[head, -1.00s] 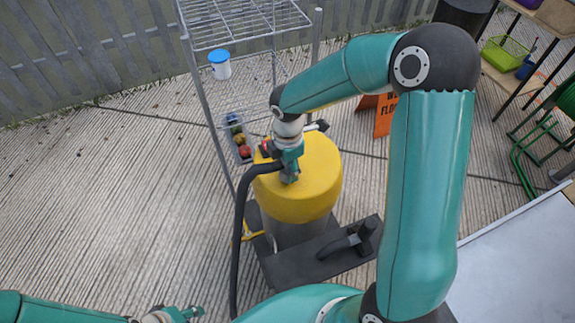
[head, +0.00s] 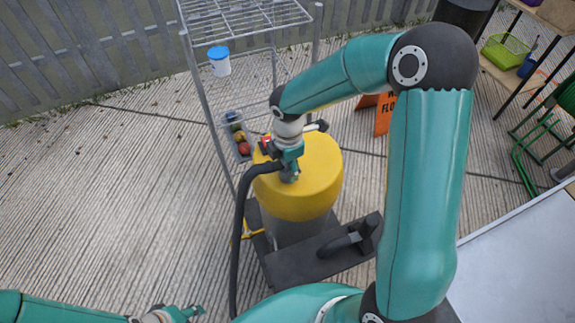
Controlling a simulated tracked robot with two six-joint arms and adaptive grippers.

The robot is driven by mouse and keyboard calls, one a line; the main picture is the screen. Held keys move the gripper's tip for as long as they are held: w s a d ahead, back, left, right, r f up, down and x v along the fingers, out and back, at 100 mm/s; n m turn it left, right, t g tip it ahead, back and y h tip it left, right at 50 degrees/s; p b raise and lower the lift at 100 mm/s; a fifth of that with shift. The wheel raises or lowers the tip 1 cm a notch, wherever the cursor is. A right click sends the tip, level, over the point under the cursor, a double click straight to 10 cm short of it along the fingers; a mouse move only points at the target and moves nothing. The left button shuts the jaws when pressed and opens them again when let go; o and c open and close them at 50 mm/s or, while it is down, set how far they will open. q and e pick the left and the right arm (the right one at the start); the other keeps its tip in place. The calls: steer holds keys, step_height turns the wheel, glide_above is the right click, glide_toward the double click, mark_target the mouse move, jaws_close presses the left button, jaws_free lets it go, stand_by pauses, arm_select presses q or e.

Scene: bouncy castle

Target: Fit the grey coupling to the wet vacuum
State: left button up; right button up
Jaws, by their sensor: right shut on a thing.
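The wet vacuum (head: 318,196) stands upright left of my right arm, with a yellow round top and a grey lower body. My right gripper (head: 289,170) is over the left part of the yellow top, pointing down. It is shut on the grey coupling (head: 289,177), of which only a small part shows beneath the fingers. A black hose (head: 240,222) runs from beside the gripper down the vacuum's left side. Whether the coupling is seated or only touching the top cannot be told. My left gripper (head: 190,311) is at the bottom edge, away from the vacuum; its opening is unclear.
A dark platform with a black handle (head: 340,243) is at the vacuum's foot. A wire shelf (head: 205,95) stands behind, with a blue-lidded tub (head: 219,62). An orange floor sign (head: 384,116) is partly behind my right arm. The concrete at left is clear.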

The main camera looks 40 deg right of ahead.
steer(key=o, duration=1.2)
steer(key=shift+c, duration=0.2)
